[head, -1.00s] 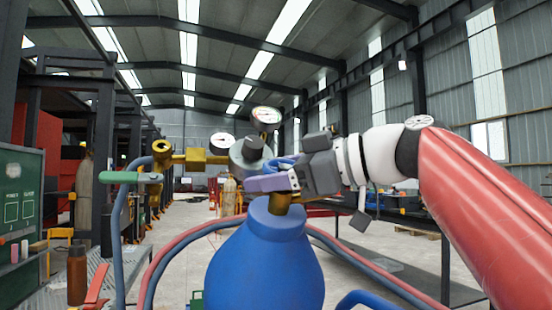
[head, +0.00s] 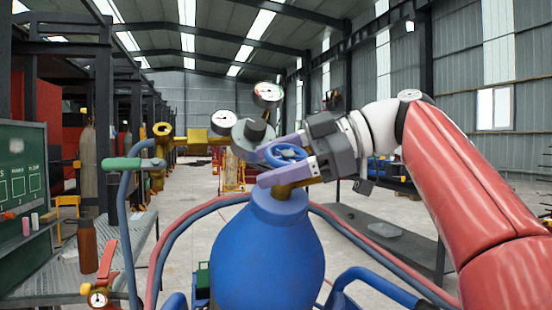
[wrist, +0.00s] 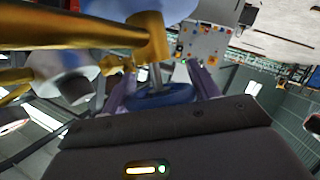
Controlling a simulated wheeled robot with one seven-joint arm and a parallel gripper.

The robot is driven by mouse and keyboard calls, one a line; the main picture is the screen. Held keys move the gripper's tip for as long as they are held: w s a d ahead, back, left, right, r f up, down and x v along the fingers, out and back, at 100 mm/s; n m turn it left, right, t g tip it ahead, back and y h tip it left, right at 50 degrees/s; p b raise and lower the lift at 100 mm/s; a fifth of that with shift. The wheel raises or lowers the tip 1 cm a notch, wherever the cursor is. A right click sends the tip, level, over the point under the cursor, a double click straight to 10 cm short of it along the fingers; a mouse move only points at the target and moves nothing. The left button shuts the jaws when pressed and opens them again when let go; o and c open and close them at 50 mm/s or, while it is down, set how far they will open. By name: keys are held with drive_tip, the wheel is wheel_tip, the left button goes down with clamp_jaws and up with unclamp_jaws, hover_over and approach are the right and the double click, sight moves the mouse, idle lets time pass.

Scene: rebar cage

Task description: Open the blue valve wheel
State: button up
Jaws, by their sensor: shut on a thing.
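The blue valve wheel (head: 287,154) sits on the brass valve (head: 284,192) at the top of the large blue cylinder (head: 266,254). My gripper (head: 265,167) reaches in from the right, with its purple fingers on either side of the wheel. It is shut on the wheel. In the wrist view the wheel (wrist: 165,98) shows between the two fingers, below the brass valve body (wrist: 147,40). The front palm edge hides part of the wheel.
A regulator with gauges (head: 267,94) and brass fittings stands just left of the wheel. A torch with a green handle (head: 134,163) hangs further left. Red and blue hoses (head: 178,232) loop around the cylinder. A bench with a brown bottle (head: 87,246) is at left.

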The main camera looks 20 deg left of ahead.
sight(301, 154)
drive_tip(key=o, duration=1)
drive_tip(key=shift+c, duration=0.2)
drive_tip(key=v, duration=0.5)
drive_tip(key=shift+w+d, duration=0.1)
drive_tip(key=shift+d, duration=0.15)
drive_tip(key=shift+v, duration=1.2)
